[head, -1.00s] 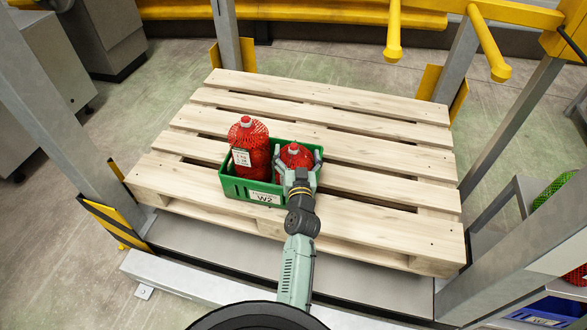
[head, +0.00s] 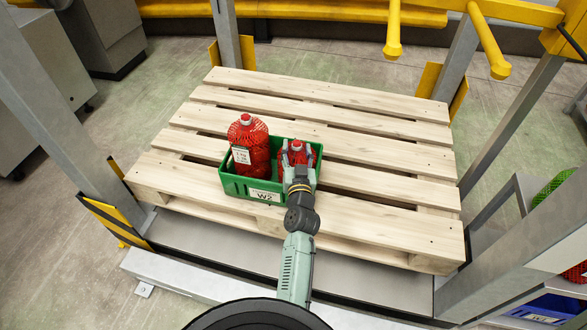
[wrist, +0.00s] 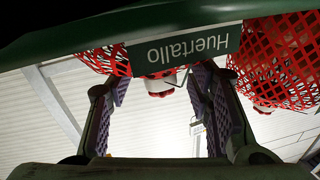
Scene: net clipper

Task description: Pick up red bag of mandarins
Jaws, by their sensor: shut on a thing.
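Two red net bags with white tops stand in a green crate (head: 232,187) on the pallet. The left bag (head: 248,150) stands taller and carries a white label; it is free of my gripper. My gripper (head: 298,150) is shut on the upper part of the right bag (head: 297,158), one finger on each side of its white top. The lower part of this bag is hidden by the crate wall and my gripper. In the wrist view, the white top (wrist: 160,86) shows between the fingers, and the other bag (wrist: 275,62) is at the right.
The crate stands near the front edge of a wooden pallet (head: 340,110), whose back and right are clear. Grey posts (head: 50,115) flank the pallet, and yellow bars (head: 490,40) hang at the upper right. A blue crate (head: 545,312) is at the lower right.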

